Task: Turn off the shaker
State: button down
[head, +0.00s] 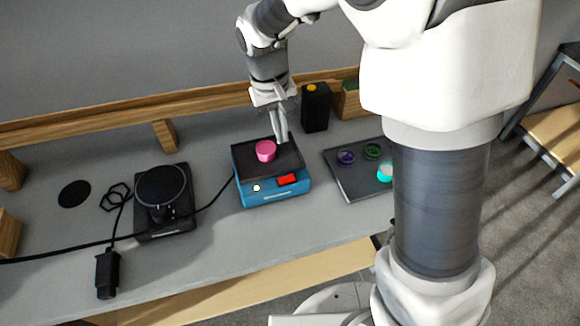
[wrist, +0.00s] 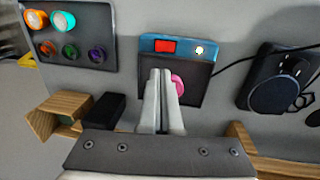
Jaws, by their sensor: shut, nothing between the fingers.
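The shaker (head: 272,190) is a blue box with a dark top plate on the grey bench. A red switch (head: 287,179) and a pale, bright round knob or light (head: 257,188) are on its front. A pink round container (head: 265,150) stands on the plate. My gripper (head: 284,140) is shut and empty, pointing down over the rear right of the plate, beside the pink container. In the wrist view, my fingers (wrist: 161,74) overlap the plate and partly hide the pink container (wrist: 177,85). The red switch (wrist: 165,46) lies beyond the fingertips. Contact with the plate cannot be told.
A dark tray (head: 345,182) with several colored round containers is right of the shaker. A black box with a yellow top (head: 316,108) stands behind. A black round-topped device (head: 162,187) and cables are at left. A wooden rail (head: 100,124) runs along the back.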

aim_at(290, 178)
jog(key=f, duration=0.4)
jog(key=d+f, duration=0.1)
jog(key=f, duration=0.4)
jog(key=f+b, duration=0.1)
jog(key=f, duration=0.4)
jog(key=shift+w+d, duration=0.2)
jog(key=shift+d, duration=0.15)
jog(key=shift+d+f, duration=0.1)
jog(key=shift+f, duration=0.1)
jog(key=shift+s, duration=0.1)
jog(key=shift+s+a, duration=0.15)
jog(key=shift+a, duration=0.7)
jog(key=shift+r, duration=0.1)
